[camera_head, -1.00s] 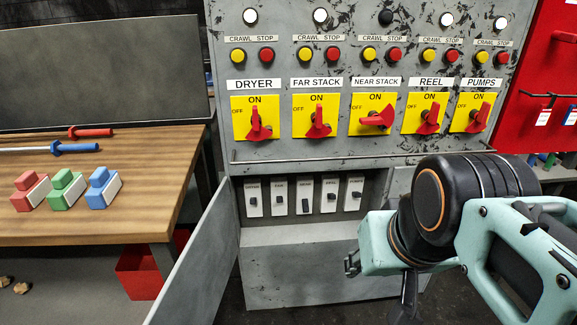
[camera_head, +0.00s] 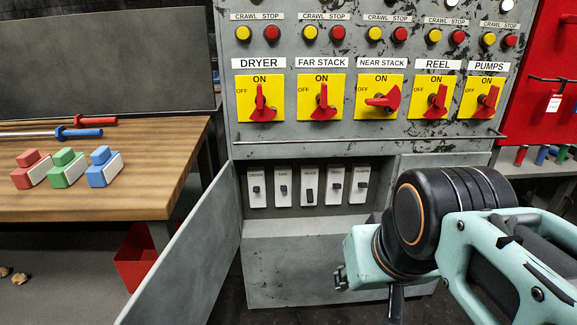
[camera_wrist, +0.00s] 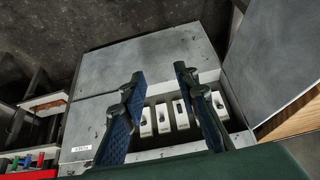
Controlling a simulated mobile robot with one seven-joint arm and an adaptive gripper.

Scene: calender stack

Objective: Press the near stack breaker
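The near stack breaker (camera_head: 309,187) is the middle white breaker in the open recess low in the grey cabinet, labelled NEAR. Its dark toggle sits lower than those beside it. It also shows in the wrist view (camera_wrist: 181,114). My gripper (camera_wrist: 160,74) is open and empty in the wrist view, with its two dark blue fingers apart and the breaker row behind them. In the head view my wrist is right of and below the recess, apart from the breakers, and hides most of the gripper.
Other breakers flank it: FAR (camera_head: 283,187) on the left, REEL (camera_head: 336,186) on the right. The cabinet door (camera_head: 190,255) stands open at left. A rail (camera_head: 370,139) runs above the recess. The NEAR STACK switch (camera_head: 382,100) has its handle sideways. A wooden bench (camera_head: 120,200) is at left.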

